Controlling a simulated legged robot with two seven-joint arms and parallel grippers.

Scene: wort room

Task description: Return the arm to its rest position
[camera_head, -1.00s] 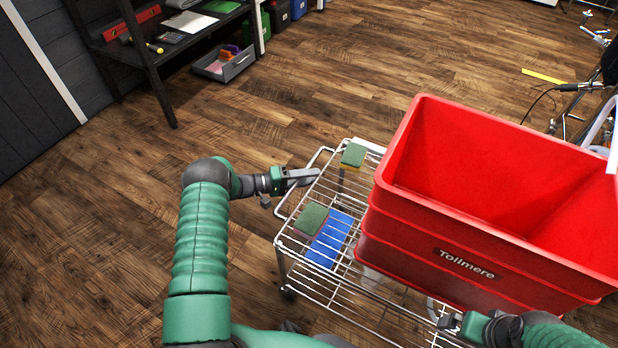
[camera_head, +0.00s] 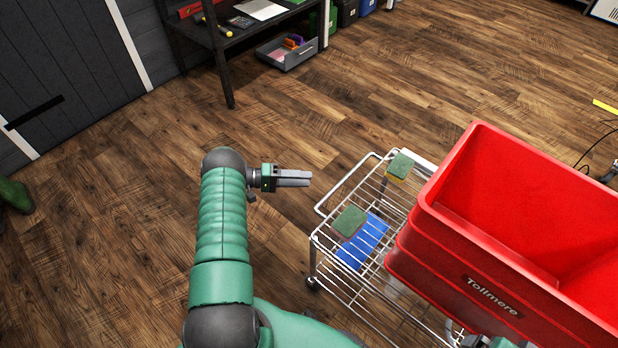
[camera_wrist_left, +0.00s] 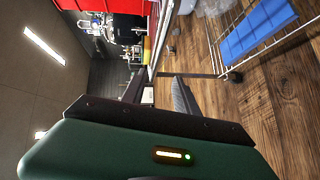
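My left arm, green with dark joints, comes up from the bottom in the head view. Its gripper (camera_head: 309,179) is over the wooden floor, left of the wire cart (camera_head: 318,240) and apart from it. In the left wrist view its two dark fingers (camera_wrist_left: 158,92) stand apart with nothing between them. Of my right arm only a bit of green shows at the bottom edge of the head view, in front of the red bin; its fingers cannot be made out.
The cart carries a large red bin (camera_head: 488,291) marked Tollmere, two green-topped sponges (camera_head: 349,221) (camera_head: 400,166) and a blue item (camera_head: 364,243).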

